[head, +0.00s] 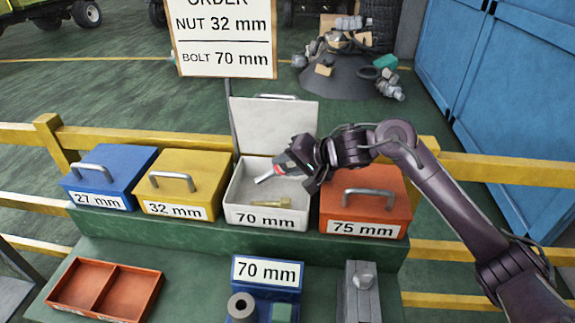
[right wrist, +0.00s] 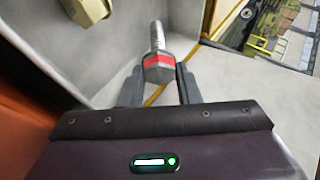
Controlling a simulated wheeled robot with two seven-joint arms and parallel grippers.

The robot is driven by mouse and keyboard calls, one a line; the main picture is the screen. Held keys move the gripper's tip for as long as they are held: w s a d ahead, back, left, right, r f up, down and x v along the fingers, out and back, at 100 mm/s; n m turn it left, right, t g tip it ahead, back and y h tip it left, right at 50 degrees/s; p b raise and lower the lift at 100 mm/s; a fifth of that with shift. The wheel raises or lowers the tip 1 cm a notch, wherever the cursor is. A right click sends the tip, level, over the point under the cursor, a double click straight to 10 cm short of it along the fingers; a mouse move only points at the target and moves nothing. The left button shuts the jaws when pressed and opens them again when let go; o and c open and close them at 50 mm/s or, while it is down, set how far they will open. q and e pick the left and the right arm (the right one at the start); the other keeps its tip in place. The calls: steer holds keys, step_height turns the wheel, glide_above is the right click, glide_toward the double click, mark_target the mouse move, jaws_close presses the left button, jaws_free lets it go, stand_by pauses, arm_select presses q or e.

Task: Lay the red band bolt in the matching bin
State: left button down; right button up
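The red band bolt (head: 270,175) is grey metal with a red band on its head. It also shows in the right wrist view (right wrist: 157,42), its head between the two fingers and its shank pointing away from my gripper. My right gripper (head: 288,165) is shut on the bolt's head and holds it over the open white 70 mm bin (head: 267,219). A brass-coloured bolt (head: 272,202) lies in that bin, and it shows at the top left of the right wrist view (right wrist: 88,8). My left gripper is not in view.
The white bin's lid (head: 272,122) stands open behind it. Closed blue 27 mm (head: 105,172), yellow 32 mm (head: 190,190) and orange 75 mm (head: 365,205) bins flank it. A sign (head: 222,40) stands behind. An empty red two-part tray (head: 105,290) is front left.

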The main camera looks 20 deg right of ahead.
steer(key=o, duration=0.5)
steer(key=shift+c, duration=0.2)
steer(key=shift+v, duration=3.9)
